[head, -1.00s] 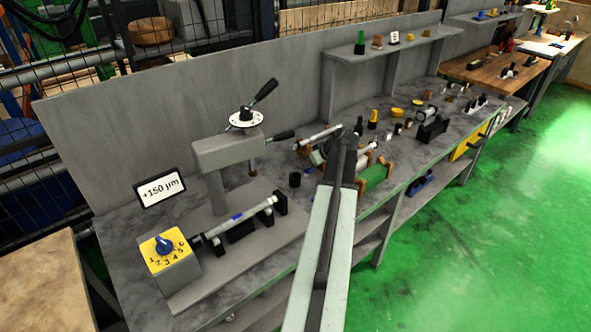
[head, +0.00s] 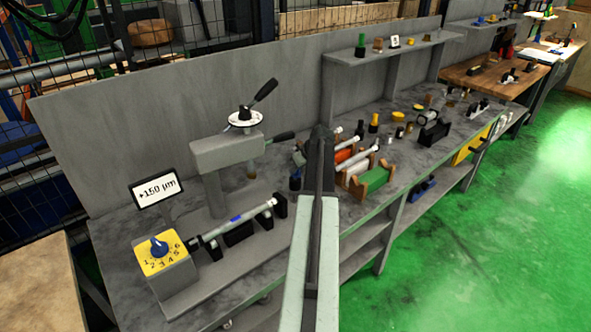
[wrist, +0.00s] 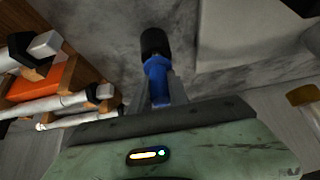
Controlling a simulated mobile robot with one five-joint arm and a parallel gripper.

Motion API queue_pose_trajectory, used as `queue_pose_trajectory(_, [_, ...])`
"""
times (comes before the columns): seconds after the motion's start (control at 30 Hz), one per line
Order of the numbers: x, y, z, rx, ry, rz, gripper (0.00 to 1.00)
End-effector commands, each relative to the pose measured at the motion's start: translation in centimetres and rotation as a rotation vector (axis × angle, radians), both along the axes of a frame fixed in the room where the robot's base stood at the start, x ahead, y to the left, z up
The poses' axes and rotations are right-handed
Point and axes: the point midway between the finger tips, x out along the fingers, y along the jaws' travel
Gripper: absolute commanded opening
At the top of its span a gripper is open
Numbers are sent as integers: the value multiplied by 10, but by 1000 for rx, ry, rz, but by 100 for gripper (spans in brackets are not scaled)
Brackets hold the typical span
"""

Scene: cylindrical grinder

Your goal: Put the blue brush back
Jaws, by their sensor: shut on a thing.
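The blue brush (wrist: 157,72) is between the fingers of my gripper (wrist: 158,88) in the wrist view, and the gripper is shut on it. A black round part (wrist: 154,42) shows at the brush's far end, above the grey bench top; I cannot tell whether it is the brush's tip or a separate holder. In the head view a small dark, bluish shape (head: 295,183) shows just left of my arm, on or over the bench. My gripper is mostly hidden behind my arm there.
The orange rack (head: 342,156) and green rack (head: 377,181) with shafts stand right of my arm; the orange one (wrist: 42,84) is close left in the wrist view. The grinder (head: 226,155) with its handles and the yellow dial box (head: 165,262) stand to the left.

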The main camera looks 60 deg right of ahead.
Motion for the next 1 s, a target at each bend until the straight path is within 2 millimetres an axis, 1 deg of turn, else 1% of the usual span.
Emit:
queue_pose_trajectory(0.03, [7,-4,10,15,43,3,0])
queue_pose_trajectory(0.07, [8,-5,11,23,70,2,0])
queue_pose_trajectory(0.17, [13,-7,10,53,156,3,0])
queue_pose_trajectory(0.2, [13,-6,4,60,179,0,0])
queue_pose_trajectory(0.23, [10,-5,-8,59,174,-1,0])
queue_pose_trajectory(0.3, [10,-4,-14,58,173,-2,0])
queue_pose_trajectory(0.63, [10,-4,-13,56,170,-1,0])
queue_pose_trajectory(0.93, [9,-4,-23,57,170,-1,0])
queue_pose_trajectory(0.97, [9,-4,-23,57,170,-1,24])
queue_pose_trajectory(1.0, [9,-4,-22,57,170,-1,35])
